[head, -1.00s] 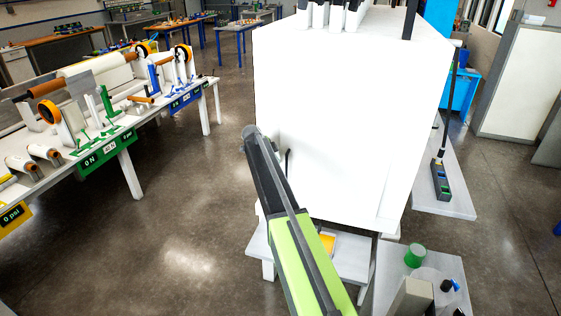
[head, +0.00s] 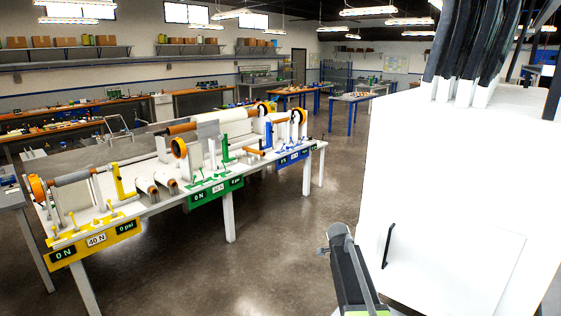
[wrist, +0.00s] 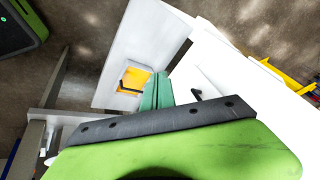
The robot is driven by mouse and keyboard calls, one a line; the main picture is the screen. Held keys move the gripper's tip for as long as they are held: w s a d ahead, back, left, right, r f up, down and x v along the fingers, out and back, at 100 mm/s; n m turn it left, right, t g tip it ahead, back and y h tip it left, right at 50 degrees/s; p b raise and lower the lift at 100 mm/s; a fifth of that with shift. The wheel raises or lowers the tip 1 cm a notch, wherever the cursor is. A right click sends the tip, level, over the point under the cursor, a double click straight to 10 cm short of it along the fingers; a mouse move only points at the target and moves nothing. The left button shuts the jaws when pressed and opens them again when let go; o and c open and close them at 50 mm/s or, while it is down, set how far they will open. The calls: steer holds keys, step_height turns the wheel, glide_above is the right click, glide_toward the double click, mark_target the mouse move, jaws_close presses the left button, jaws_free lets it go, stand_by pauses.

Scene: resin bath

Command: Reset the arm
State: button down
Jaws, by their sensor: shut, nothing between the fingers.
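My arm (head: 352,275) rises from the bottom edge of the head view, right of the middle. Its dark grey part stands just left of a large white cabinet (head: 460,190) with a black handle. My gripper (wrist: 157,76) shows in the wrist view as two green fingers side by side, shut with nothing between them. They extend above a dark bolted plate and a lime-green body. Beyond them is a white surface (wrist: 150,45) with a yellow patch (wrist: 134,79). I cannot make out the fingers in the head view.
A long white bench (head: 150,208) with rollers and yellow, green and blue readout panels stands at the left. Bare floor (head: 275,260) lies between the bench and the cabinet. Blue-legged tables (head: 352,98) stand farther back. Black hanging strips (head: 470,50) are above the cabinet.

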steer(key=s+a+f+n+g+y, duration=0.1)
steer(key=s+a+f+n, duration=0.1)
steer(key=s+n, duration=0.3)
steer(key=s+a+f+n+g+y+b, duration=0.1)
steer(key=s+a+n, duration=0.4)
steer(key=s, duration=0.6)
steer(key=s+a+f+n+g+y+b, duration=0.1)
steer(key=s+a+f+n+y, duration=0.1)
steer(key=s+n, duration=0.5)
steer(key=shift+s+a+f, duration=0.3)
steer(key=shift+s+a, duration=0.35)
steer(key=shift+s, duration=0.2)
